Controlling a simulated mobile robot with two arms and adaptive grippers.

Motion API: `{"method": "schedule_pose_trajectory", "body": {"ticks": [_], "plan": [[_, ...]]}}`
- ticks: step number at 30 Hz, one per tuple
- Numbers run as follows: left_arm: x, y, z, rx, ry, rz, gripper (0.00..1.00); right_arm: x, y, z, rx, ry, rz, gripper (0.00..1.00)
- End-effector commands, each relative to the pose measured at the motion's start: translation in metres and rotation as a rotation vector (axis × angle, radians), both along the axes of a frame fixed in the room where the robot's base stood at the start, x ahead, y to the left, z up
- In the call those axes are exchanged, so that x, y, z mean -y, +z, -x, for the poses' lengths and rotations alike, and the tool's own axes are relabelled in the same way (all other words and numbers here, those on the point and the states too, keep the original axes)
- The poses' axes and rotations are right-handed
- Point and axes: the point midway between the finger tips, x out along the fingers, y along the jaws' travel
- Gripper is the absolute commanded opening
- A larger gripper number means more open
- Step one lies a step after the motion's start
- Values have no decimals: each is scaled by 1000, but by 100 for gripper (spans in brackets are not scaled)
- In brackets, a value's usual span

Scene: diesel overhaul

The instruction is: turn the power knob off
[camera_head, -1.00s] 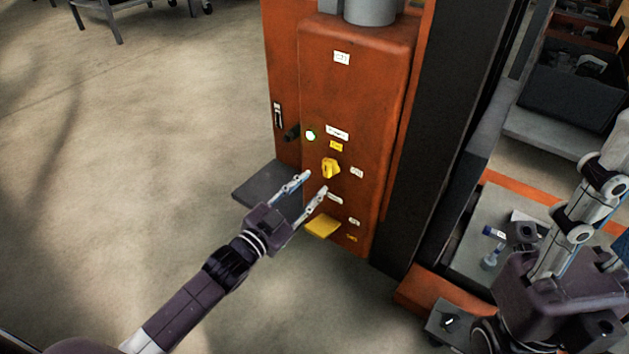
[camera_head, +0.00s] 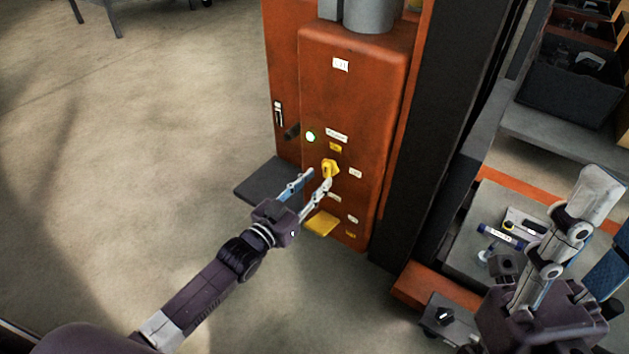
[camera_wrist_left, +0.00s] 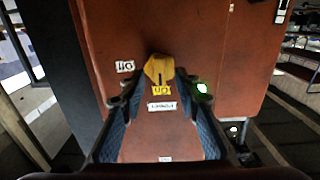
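The yellow power knob (camera_head: 330,168) sits on the front of an orange cabinet (camera_head: 358,95), below a lit green lamp (camera_head: 310,136). In the left wrist view the knob (camera_wrist_left: 158,70) shows between the fingertips. My left gripper (camera_head: 319,178) is open at the knob, one finger on each side in the wrist view. Contact with the knob cannot be told. My right gripper (camera_head: 600,225) is at the lower right of the head view, its fingers apart and empty, partly cut off by the frame edge.
A yellow block (camera_head: 321,223) sticks out low on the cabinet, and a dark grey plate (camera_head: 268,182) lies left of it. A dark post (camera_head: 450,110) stands to the right. A grey bench with small tools (camera_head: 500,232) is beyond. The floor at left is clear.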

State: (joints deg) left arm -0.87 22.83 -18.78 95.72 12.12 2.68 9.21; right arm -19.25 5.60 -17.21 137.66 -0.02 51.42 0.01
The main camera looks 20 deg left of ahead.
Motion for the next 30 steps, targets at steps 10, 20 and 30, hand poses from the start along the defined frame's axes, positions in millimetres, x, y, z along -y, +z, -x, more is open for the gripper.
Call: {"method": "schedule_pose_trajectory", "body": {"ticks": [10, 20, 30], "plan": [[0, 1, -1, 1, 0, -1, 30, 0, -6, -2, -25, 1, 1, 40], [4, 0, -12, 1, 0, -1, 30, -1, -4, -2, -10, 1, 3, 40], [9, 0, -25, 1, 0, -1, 30, -1, -4, -2, -7, 0, 4, 40]]}}
